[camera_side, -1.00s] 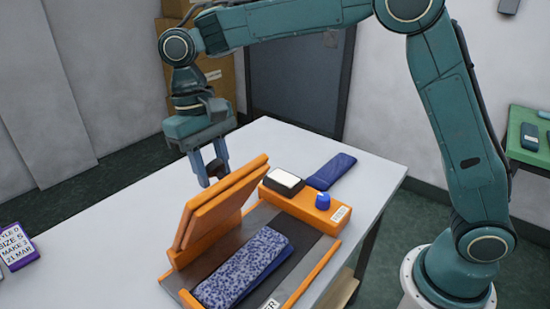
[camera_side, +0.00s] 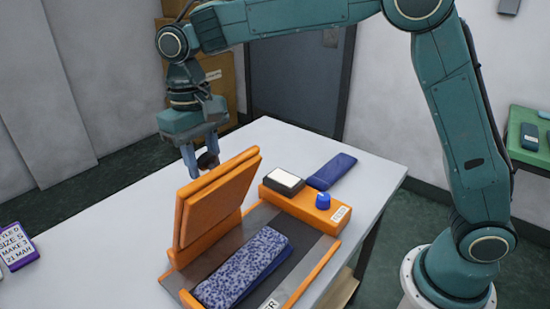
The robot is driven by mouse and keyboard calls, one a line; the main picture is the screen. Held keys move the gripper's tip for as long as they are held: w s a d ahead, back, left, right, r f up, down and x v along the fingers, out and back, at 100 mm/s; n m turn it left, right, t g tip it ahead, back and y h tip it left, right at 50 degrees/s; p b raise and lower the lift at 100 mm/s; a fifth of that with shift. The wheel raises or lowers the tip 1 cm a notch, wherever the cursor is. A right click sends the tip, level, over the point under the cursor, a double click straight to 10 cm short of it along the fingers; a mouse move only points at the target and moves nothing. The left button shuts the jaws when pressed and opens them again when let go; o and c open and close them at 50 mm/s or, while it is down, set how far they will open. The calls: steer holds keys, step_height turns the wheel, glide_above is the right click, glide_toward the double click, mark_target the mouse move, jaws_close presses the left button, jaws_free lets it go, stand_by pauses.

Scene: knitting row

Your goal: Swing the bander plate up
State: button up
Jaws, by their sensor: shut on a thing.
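The orange bander plate (camera_side: 215,207) stands up and tilted on the left side of the bander. The bander's grey bed (camera_side: 297,243) is open to its right. A speckled blue knitted piece (camera_side: 243,266) lies folded on the bed. My gripper (camera_side: 200,165) is just behind the plate's raised top edge, fingers pointing down. It is shut on a dark round knob-like part (camera_side: 208,161) at the plate's upper back; the plate hides part of this contact.
An orange control box with a blue knob (camera_side: 323,200) and a white-topped pad (camera_side: 284,181) sits at the bed's far end. A dark blue folded piece (camera_side: 331,171) lies beyond.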

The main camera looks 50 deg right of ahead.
steer(key=shift+w+r, duration=0.1)
steer(key=shift+w, duration=0.05)
steer(key=shift+w+r+g, duration=0.15)
steer(key=shift+w+g, duration=0.25)
steer(key=shift+w, duration=1.15)
steer(key=shift+w+a, duration=0.1)
steer(key=shift+w, duration=0.05)
steer(key=shift+w+t, duration=0.25)
steer(key=shift+t, duration=0.05)
steer(key=shift+w+f+t, duration=0.2)
steer(key=shift+w+t, duration=0.15)
steer(key=shift+w, duration=0.25)
steer(key=shift+w+f+t, duration=0.2)
steer(key=shift+w+t, duration=0.15)
steer(key=shift+w, duration=0.25)
steer(key=shift+c, duration=0.3)
steer(key=shift+w, duration=0.1)
steer(key=shift+w+f+g, duration=0.2)
steer(key=shift+w+f, duration=0.1)
steer(key=shift+w, duration=0.5)
steer(key=shift+w+f+g, duration=0.2)
steer(key=shift+w+f, duration=0.05)
steer(key=shift+w, duration=0.5)
